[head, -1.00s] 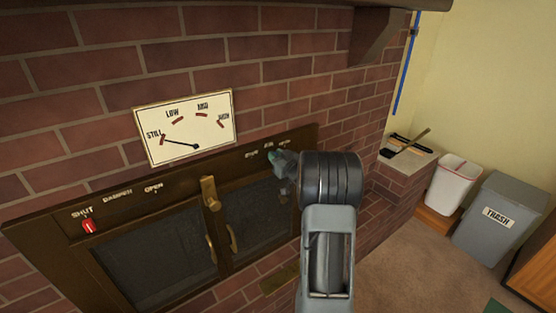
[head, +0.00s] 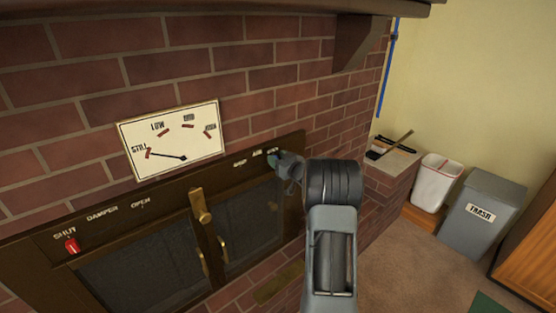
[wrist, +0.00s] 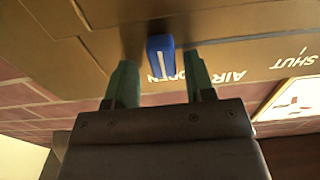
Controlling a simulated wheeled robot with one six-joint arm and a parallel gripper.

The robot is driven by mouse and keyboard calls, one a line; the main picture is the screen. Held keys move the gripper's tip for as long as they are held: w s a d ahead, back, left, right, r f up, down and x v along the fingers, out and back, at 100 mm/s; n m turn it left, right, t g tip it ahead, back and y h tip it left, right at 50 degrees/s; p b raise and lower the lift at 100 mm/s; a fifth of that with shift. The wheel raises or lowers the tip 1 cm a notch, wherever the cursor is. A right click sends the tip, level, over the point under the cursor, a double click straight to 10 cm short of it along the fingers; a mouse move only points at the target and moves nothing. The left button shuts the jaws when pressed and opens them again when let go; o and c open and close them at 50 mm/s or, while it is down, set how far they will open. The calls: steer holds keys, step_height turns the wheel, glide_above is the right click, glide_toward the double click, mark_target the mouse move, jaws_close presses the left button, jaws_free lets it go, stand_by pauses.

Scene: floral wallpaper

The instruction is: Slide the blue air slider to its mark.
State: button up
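The blue air slider (wrist: 160,57), with a white line on its face, shows in the wrist view on the brown panel beside the word OPEN, partly covering that label. My gripper (wrist: 160,84) has its two green fingers apart, one on each side of the slider. A gap shows on both sides, so the fingers do not appear to touch it. In the head view my gripper (head: 275,160) is at the right end of the panel's top rail, and the slider is hidden behind it. The AIR (wrist: 223,76) and SHUT (wrist: 292,57) labels also show in the wrist view.
A gauge (head: 172,142) above the panel has its needle at STILL. A red damper slider (head: 72,246) sits under SHUT at the left. A brass latch (head: 200,206) and door handles stick out from the doors. Bins (head: 482,214) stand at the right.

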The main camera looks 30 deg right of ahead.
steer(key=s+d, duration=0.1)
steer(key=s, duration=1.2)
steer(key=shift+s+d+b, duration=0.2)
steer(key=shift+s+b, duration=0.15)
steer(key=shift+b, duration=0.05)
steer(key=shift+f, duration=0.1)
steer(key=s+d+f+m+g+h, duration=0.4)
steer(key=s+d+f+g+h, duration=0.15)
steer(key=f+g+h, duration=0.2)
steer(key=s+a+r+n+g+y+p, duration=0.1)
steer(key=s+a+r, duration=0.3)
steer(key=a, duration=0.7)
steer(key=s+a+r+n+g+y+p, duration=0.1)
steer(key=s+a+r+g+y+p, duration=0.2)
steer(key=a, duration=0.9)
steer(key=s+a+r+n+g+y+p, duration=0.1)
steer(key=s+a+r+g+y+p, duration=0.1)
steer(key=a+r, duration=0.5)
steer(key=s+a+g+p, duration=0.1)
steer(key=s+a+p, duration=0.1)
steer(key=s+a, duration=0.1)
steer(key=shift+s+a+r, duration=0.3)
steer(key=shift+s+a, duration=0.05)
steer(key=shift+a, duration=0.4)
